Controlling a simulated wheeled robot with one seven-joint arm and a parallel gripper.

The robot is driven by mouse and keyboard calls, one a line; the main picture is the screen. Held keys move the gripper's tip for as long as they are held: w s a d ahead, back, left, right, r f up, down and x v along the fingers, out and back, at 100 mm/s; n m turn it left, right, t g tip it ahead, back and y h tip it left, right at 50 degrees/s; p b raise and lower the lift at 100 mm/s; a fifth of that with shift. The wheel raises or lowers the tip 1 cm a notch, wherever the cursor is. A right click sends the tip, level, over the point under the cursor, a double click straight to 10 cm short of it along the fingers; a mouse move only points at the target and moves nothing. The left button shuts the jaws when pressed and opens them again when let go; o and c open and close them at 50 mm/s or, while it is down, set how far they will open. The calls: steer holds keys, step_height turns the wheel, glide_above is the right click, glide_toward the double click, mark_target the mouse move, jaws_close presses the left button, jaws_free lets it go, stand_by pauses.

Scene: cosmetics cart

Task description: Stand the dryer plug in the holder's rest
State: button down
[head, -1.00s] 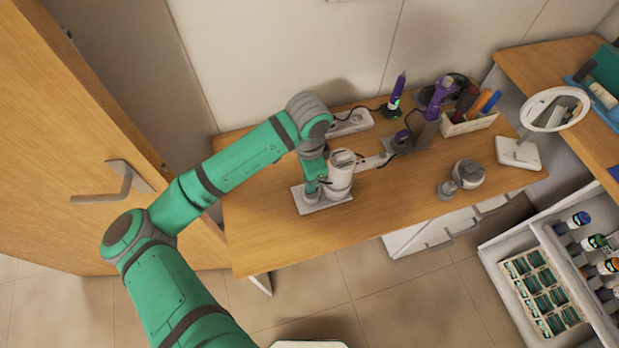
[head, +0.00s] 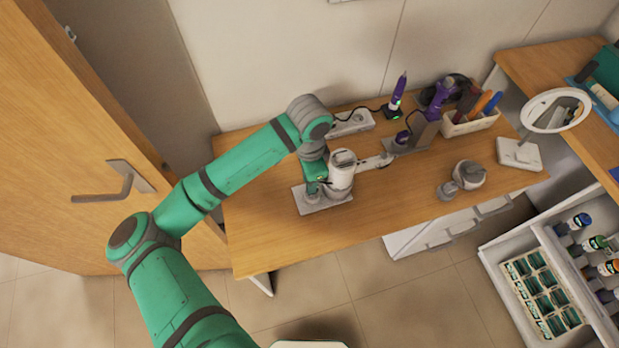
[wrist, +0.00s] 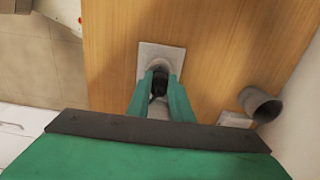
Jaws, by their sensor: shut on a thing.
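My gripper (wrist: 160,77) is shut on a small dark piece, the dryer plug (wrist: 160,85), at the white base plate of the holder (wrist: 147,53). A pale round part shows just beyond the fingertips in the wrist view. In the head view my gripper (head: 314,187) is low over the plate (head: 332,200), and the plug is too small to make out. I cannot tell whether the plug is inside the rest or just above it. A white cylinder with a dark slotted top (head: 342,172), apparently the dryer, stands close to the right of my gripper.
A white power strip (head: 350,123) lies along the wall. A grey-white round object (head: 468,176) sits near the right front. The front middle tabletop is clear.

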steer(key=shift+f, duration=1.35)
steer(key=c, duration=1.5)
jaws_free()
step_height(320, 180, up, 11)
steer(key=shift+f, duration=0.1)
